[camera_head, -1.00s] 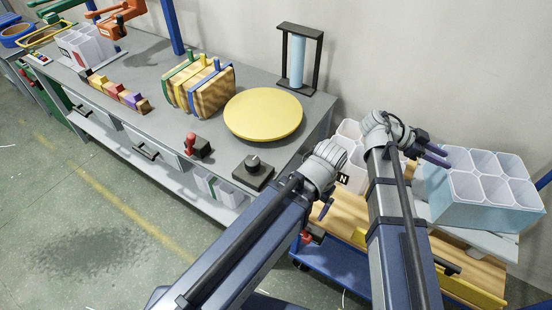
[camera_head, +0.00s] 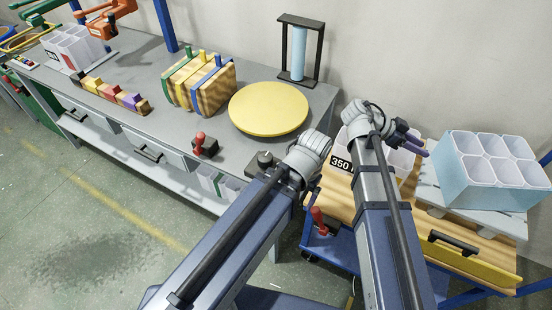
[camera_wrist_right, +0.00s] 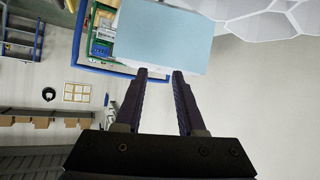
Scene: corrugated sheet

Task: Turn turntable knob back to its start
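The yellow round turntable (camera_head: 268,108) lies flat near the right end of the grey workbench. The dark knob (camera_head: 265,159) is in front of it at the bench's front edge. My left forearm hides most of its black base, and the pointer's direction is unclear. My left gripper (camera_head: 314,186) is right of the knob, apart from it, beyond the bench's front corner; its fingers are mostly hidden behind my wrist. My right gripper (camera_head: 417,146) is over the trolley at the right, far from the knob. The right wrist view (camera_wrist_right: 160,72) shows its fingers apart with nothing between them.
A red-handled lever (camera_head: 202,144) stands left of the knob. Striped wooden boards (camera_head: 200,82) and a black frame with a blue cylinder (camera_head: 300,50) stand behind. A pale blue divided bin (camera_head: 487,187) is close to my right gripper. The bench front (camera_head: 180,120) is partly clear.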

